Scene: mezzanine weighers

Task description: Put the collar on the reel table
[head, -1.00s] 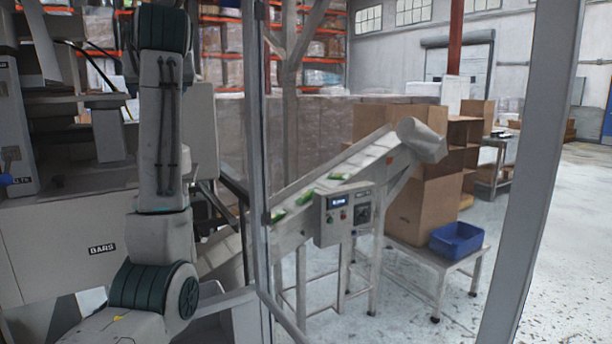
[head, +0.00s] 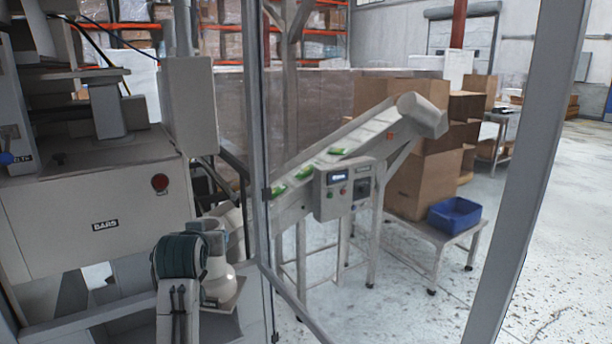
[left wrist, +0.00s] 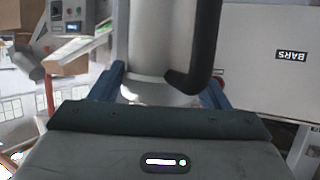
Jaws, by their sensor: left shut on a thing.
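In the left wrist view my left gripper (left wrist: 165,82) has its blue fingers on either side of a pale metal cylinder with a black bent handle. I take this to be the collar (left wrist: 150,40); the gripper is shut on it. Its lower end is partly hidden behind the gripper body. I cannot identify the reel table in either view. My right gripper is in neither view.
A grey machine cabinet marked BARS (head: 90,205) stands at the left, with a red button. A clear guard frame with metal posts (head: 530,170) crosses the view. Behind it are an inclined conveyor (head: 345,150), a control box (head: 343,190) and a blue bin (head: 454,215) on a low table.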

